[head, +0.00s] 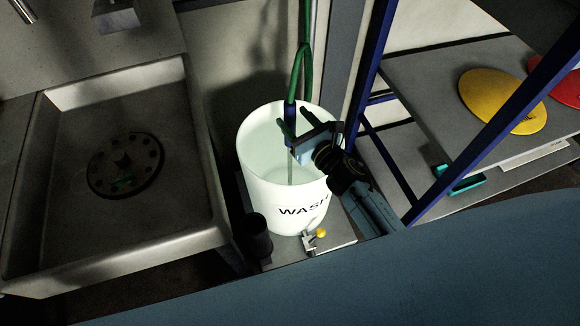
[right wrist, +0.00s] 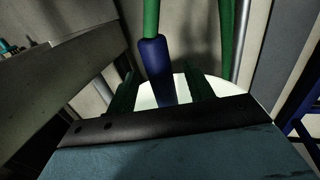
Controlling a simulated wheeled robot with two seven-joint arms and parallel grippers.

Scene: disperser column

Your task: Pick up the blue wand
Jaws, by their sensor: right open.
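The blue wand (head: 290,112) stands roughly upright in the white bucket (head: 262,185) marked "WASH". A green hose leaves its top and a thin rod runs down inside the bucket. My right gripper (head: 295,122) is open above the bucket's right side, its fingers reaching toward the blue handle. In the right wrist view, the wand's blue handle (right wrist: 156,65) appears between the two open fingers (right wrist: 163,90), closer to the left one. Its lower part is hidden behind the gripper body. I cannot tell whether a finger touches it. My left gripper is not in view.
A grey sink (head: 70,110) with a round drain plate lies left. A small yellow-knobbed tap (head: 320,233) is at the bucket's front. Blue frame posts (head: 372,60) and a shelf with a yellow disc (head: 500,100) and red disc (head: 560,80) stand right.

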